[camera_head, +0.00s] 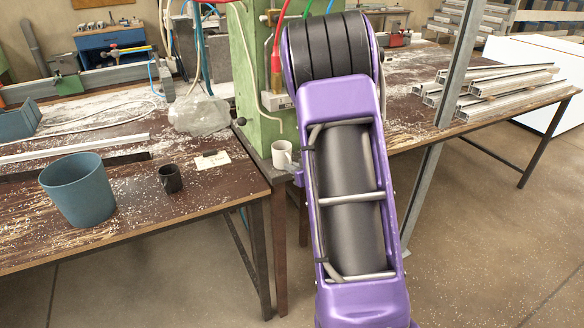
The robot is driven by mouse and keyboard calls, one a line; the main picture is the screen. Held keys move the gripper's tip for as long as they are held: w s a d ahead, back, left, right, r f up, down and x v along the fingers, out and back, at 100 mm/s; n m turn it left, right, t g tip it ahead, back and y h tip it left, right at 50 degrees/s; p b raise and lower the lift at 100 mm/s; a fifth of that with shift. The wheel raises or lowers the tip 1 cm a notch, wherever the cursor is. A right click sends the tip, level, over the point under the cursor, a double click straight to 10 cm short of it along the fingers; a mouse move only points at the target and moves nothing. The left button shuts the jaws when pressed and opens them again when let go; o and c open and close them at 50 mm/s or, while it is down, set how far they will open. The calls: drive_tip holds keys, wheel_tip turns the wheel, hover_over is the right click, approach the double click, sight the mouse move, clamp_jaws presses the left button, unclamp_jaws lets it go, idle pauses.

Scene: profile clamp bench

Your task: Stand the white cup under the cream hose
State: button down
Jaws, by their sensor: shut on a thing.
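The white cup (281,156) is upright at the foot of the green machine column, just left of my purple arm. The cream hose (256,85) hangs down the column's front, and its lower end is just above the cup. A small part of my gripper (298,176) shows at the cup's lower right, shut on the cup. My arm hides the rest of the gripper and its fingertips. I cannot tell whether the cup's base touches the surface below.
A blue-grey bucket (78,190) and a black cup (171,179) stand on the left bench (135,225). The green column (245,60) rises behind the white cup, with red and green hoses nearby. Metal profiles (500,85) lie on the right bench.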

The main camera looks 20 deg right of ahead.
drive_tip(key=c, duration=1)
unclamp_jaws()
drive_tip(key=shift+o, duration=0.2)
drive_tip(key=p+v, duration=0.1)
drive_tip(key=v, duration=1.1)
drive_tip(key=shift+r, duration=0.1)
